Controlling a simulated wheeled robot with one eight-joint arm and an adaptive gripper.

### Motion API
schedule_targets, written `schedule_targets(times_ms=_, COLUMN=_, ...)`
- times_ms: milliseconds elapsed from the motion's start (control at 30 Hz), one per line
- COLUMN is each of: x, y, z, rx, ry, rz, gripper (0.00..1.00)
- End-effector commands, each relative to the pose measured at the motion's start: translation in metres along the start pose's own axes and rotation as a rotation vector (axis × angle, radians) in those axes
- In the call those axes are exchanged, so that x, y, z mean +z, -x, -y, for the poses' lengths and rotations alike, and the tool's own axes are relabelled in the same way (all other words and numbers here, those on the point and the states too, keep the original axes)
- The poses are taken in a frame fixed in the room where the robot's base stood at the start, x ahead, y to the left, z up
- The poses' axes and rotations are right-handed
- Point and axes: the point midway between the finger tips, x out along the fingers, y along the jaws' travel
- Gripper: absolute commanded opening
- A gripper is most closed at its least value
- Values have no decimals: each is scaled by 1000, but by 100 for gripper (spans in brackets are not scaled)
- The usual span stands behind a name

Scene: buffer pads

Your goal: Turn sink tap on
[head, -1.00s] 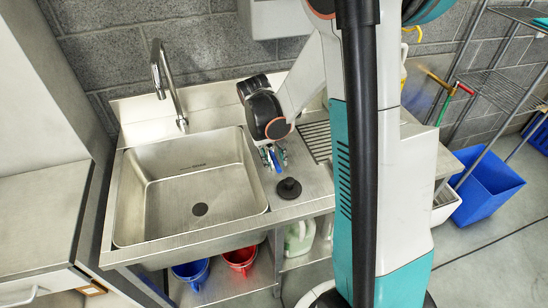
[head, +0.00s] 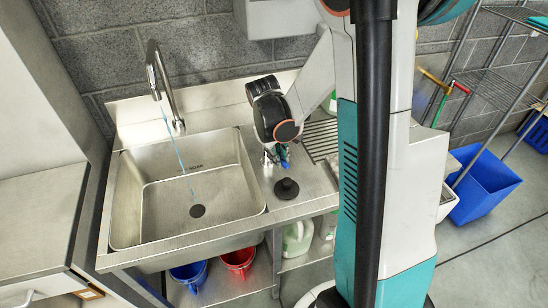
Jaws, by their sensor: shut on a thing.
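The curved chrome tap spout (head: 158,72) stands at the back of the steel sink (head: 195,178). A thin blue stream of water (head: 178,150) falls from its tip toward the dark drain (head: 197,211). My gripper (head: 275,158) points down at the counter just right of the basin, below my dark wrist. It is shut on a small chrome part, which looks like the tap handle (head: 267,156). The fingers hide much of that part.
A black round plug (head: 287,189) lies on the counter just in front of my gripper. A blue bucket (head: 189,273) and a red bucket (head: 238,260) stand below. A blue bin (head: 484,185) is at right. My arm hides the counter's right part.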

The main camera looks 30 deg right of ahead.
Motion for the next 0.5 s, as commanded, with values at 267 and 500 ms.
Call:
schedule_targets(times_ms=267, x=0, y=-4, z=-18, rx=0, ry=252, rz=-51, gripper=0)
schedule_targets(times_ms=500, x=-4, y=-6, z=-30, rx=0, ry=458, rz=-92, gripper=0)
